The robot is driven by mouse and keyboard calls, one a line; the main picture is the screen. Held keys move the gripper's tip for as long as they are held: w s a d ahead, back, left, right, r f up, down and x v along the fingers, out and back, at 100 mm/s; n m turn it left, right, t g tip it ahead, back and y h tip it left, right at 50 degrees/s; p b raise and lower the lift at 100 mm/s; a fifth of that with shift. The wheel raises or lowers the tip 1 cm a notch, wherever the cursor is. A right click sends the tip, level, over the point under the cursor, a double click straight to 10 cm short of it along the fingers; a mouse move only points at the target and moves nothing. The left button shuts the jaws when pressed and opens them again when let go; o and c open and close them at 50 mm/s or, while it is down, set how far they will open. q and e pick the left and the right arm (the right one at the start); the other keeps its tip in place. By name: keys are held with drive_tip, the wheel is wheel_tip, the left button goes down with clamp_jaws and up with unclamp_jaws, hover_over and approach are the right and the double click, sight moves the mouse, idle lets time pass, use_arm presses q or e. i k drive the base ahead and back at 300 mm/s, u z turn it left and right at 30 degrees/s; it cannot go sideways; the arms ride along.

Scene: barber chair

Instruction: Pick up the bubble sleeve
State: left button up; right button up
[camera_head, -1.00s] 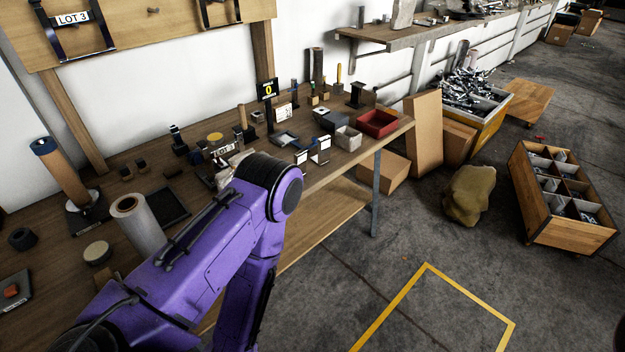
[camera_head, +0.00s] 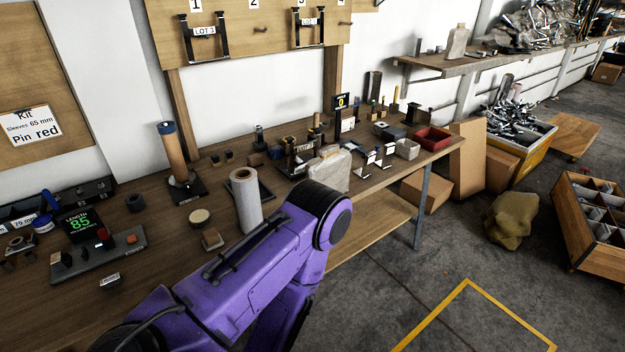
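A pale, slightly see-through pouch-like thing (camera_head: 330,170) stands near the front edge of the workbench, just behind the elbow of my purple arm; it looks most like the bubble sleeve, but I cannot be sure. The purple arm comes in from the lower left and bends down at the elbow, in front of the bench. Neither of my grippers is in view.
The wooden workbench (camera_head: 160,262) carries a brown tube on a stand (camera_head: 174,155), a length gauge reading 85 (camera_head: 80,226), a red tray (camera_head: 432,138) and several small parts. Cardboard boxes (camera_head: 465,155) and a sack (camera_head: 511,220) stand right of the bench. Floor inside the yellow line is clear.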

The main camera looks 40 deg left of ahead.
sight(332, 168)
drive_tip(key=u, duration=0.85)
drive_tip(key=i, duration=0.3)
drive_tip(key=z, duration=0.05)
